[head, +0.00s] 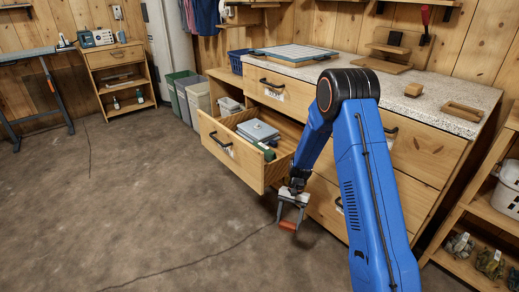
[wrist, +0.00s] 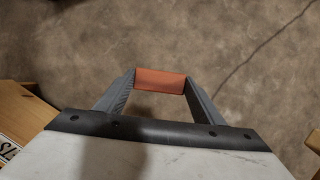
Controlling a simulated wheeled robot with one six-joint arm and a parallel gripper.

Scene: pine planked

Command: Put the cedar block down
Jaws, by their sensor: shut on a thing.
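The cedar block (head: 288,226) is a small orange-red block in the head view. It also shows in the wrist view (wrist: 160,80), held crosswise between the fingertips. My gripper (head: 291,221) is shut on it, with one grey finger at each end of the block. My gripper also shows in the wrist view (wrist: 161,83). The block hangs in the air in front of the cabinet, just right of the open drawer (head: 232,158), with brown floor behind it in both views.
The open drawer holds grey cases and a green item. The speckled worktop (head: 430,98) bears a grid-topped board (head: 291,54), a small wooden block (head: 413,90) and a shallow wooden tray (head: 462,111). Open shelves (head: 470,215) stand at right.

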